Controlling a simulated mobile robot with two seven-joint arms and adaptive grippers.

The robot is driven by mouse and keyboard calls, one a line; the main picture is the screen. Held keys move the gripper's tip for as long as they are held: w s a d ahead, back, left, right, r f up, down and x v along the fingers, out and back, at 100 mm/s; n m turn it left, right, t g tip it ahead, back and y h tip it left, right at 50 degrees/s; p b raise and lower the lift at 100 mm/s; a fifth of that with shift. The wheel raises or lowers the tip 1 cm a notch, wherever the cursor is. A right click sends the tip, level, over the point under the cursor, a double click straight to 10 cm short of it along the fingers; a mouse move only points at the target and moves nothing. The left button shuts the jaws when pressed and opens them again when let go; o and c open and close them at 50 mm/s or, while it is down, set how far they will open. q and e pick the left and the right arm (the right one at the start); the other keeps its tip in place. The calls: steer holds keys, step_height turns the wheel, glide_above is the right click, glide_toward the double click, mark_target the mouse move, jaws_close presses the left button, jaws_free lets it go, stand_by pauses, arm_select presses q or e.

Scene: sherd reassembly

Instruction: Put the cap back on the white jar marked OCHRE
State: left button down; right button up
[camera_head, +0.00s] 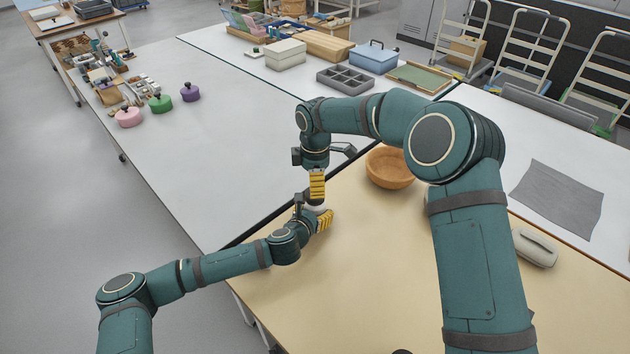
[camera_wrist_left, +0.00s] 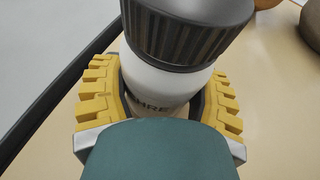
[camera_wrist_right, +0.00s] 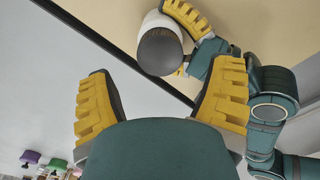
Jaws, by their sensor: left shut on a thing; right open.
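The white jar (camera_wrist_left: 165,88) stands between the yellow fingers of my left gripper (camera_wrist_left: 160,78), which is shut on it. Part of its lettering, ending in HRE, shows in the left wrist view. A dark ribbed cap (camera_wrist_left: 185,35) sits on the jar's top; I cannot tell whether it is fastened. In the right wrist view the cap (camera_wrist_right: 160,50) shows from above, with the white jar (camera_wrist_right: 153,20) behind it. My right gripper (camera_wrist_right: 163,85) is open and empty, just above the cap. In the head view the two grippers nearly meet, hiding most of the jar.
A wooden bowl (camera_head: 390,168) stands to the right on the tan table (camera_head: 345,290). A pale rounded case (camera_head: 536,247) and a grey cloth (camera_head: 557,198) lie farther right. A dark edge strip (camera_head: 262,226) borders the white table. Pink, green and purple lidded pots stand far left.

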mark_target(315, 208)
steer(key=shift+r, duration=0.1)
steer(key=shift+s+r, duration=0.1)
steer(key=shift+r, duration=0.45)
steer(key=shift+r+m, duration=0.6)
steer(key=shift+r, duration=0.5)
steer(key=shift+f, duration=4.05)
